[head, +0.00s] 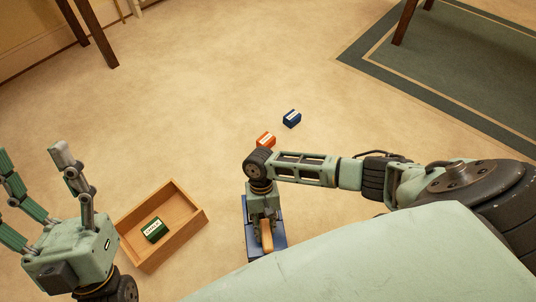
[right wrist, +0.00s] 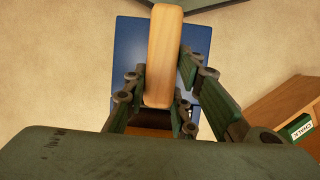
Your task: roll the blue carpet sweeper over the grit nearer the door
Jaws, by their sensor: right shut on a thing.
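The blue carpet sweeper (head: 280,240) stands on the pale carpet at lower centre in the head view, beside my base. Its flat blue body also shows in the right wrist view (right wrist: 130,65), with the wooden handle (right wrist: 163,50) above it. My right gripper (head: 264,228) is over the sweeper, its fingers closed on both sides of that handle. My left gripper (head: 33,160) is raised at the left with its fingers spread, empty. I cannot make out any grit on the carpet; part of the floor is hidden by my arm and body.
A wooden tray (head: 187,193) holding a green chalk box (head: 154,229) lies left of the sweeper. An orange box (head: 265,139) and a dark blue box (head: 292,119) lie beyond my right arm. A green rug (head: 470,60) and table legs are farther off. The middle floor is clear.

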